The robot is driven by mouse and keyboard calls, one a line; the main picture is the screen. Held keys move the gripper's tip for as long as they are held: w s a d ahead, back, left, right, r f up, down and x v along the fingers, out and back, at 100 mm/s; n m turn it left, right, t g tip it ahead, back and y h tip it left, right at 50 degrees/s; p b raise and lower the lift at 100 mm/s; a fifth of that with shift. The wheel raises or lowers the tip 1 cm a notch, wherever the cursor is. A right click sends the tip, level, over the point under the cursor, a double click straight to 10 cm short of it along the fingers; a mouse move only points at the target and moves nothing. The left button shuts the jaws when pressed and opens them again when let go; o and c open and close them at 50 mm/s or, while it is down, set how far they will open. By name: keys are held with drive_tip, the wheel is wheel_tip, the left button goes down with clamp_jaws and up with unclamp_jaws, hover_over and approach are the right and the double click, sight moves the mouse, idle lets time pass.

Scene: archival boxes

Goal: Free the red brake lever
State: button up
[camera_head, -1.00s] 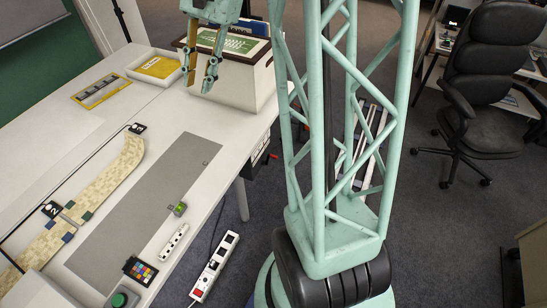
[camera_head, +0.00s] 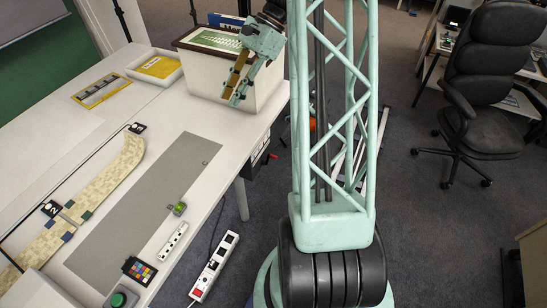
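A small red piece (camera_head: 273,156), which may be the brake lever, shows beside a dark unit (camera_head: 260,150) under the table's right edge. It is too small for me to tell its shape or what holds it. My gripper (camera_head: 235,96) is in front of the white archival box (camera_head: 215,80) near its right side, tilted with its fingers pointing down and left. A gap shows between the fingers and nothing is seen in them. The red piece is below and to the right of my gripper, well apart from it.
The white table (camera_head: 130,120) carries a shallow tray (camera_head: 155,66), a yellow frame (camera_head: 101,91), a grey mat (camera_head: 150,205) and a patterned strip (camera_head: 110,178). A power strip (camera_head: 214,267) lies on the floor. A black office chair (camera_head: 490,90) stands at right.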

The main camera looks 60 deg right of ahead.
drive_tip(key=s+d+f+m+t+y, duration=0.25)
drive_tip(key=d+f+m, duration=0.25)
drive_tip(key=d+f, duration=0.4)
drive_tip(key=m+t, duration=0.3)
drive_tip(key=m, duration=0.2)
hover_over(274, 156)
wheel_tip(274, 156, down, 11)
drive_tip(key=s+d+f+m+t+h, duration=0.1)
drive_tip(key=s+d+f+m+t, duration=0.1)
drive_tip(key=s+f, duration=0.4)
drive_tip(key=s+d+f+m+t+h, duration=0.2)
drive_tip(key=f+m, duration=0.5)
drive_tip(key=f, duration=0.5)
drive_tip(key=shift+s+d+f+t, duration=0.4)
drive_tip(key=shift+s+d+t, duration=0.6)
drive_tip(key=shift+s, duration=0.9)
drive_tip(key=shift+w+d, duration=0.1)
drive_tip(key=shift+w, duration=0.05)
drive_tip(key=shift+f+b+x, duration=0.1)
drive_tip(key=shift+b+x, duration=0.4)
drive_tip(key=shift+x, duration=2.9)
drive_tip(key=shift+f+b+x, duration=0.15)
drive_tip(key=shift+b+x, duration=0.35)
drive_tip(key=shift+x, duration=2.85)
drive_tip(key=shift+g, duration=0.25)
clamp_jaws()
